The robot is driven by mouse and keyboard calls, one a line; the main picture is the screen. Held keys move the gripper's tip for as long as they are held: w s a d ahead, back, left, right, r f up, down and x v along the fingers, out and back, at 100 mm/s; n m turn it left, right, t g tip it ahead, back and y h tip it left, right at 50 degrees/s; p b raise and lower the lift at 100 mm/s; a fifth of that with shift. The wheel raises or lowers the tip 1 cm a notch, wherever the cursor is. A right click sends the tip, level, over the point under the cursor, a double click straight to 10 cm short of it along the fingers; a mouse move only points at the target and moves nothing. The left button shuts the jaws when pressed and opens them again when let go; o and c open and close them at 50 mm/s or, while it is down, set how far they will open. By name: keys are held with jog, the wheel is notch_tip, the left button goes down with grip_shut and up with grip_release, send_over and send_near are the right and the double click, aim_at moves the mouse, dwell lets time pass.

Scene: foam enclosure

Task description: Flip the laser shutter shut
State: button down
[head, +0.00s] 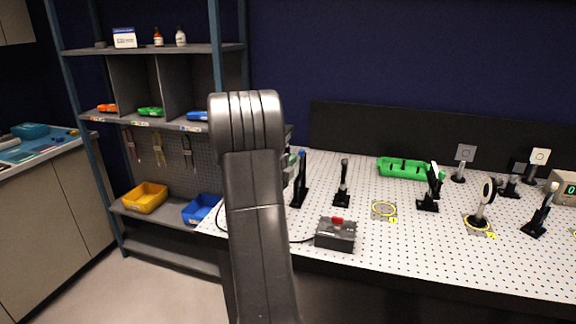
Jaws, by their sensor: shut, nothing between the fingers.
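My arm rises through the middle of the head view, and my gripper is not visible. Which part is the laser shutter is not certain. Candidates on the white perforated table (400,255) are a black post mount with a tilted top (433,188) right of centre and another leaning black mount (540,212) at the far right. A dark box with a red switch (336,233) sits at the front edge, with a cable running left from it. Part of the table's left end is hidden behind my arm.
Upright black posts (343,184) and a round optic on a stand (483,203) rise from the table. A green tray (404,168) lies toward the back, and a box with a green display (565,187) is at the right. Shelves with bins (145,197) stand left.

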jog(key=b+v, duration=0.2)
jog(key=v, duration=0.8)
jog(key=shift+s, duration=0.1)
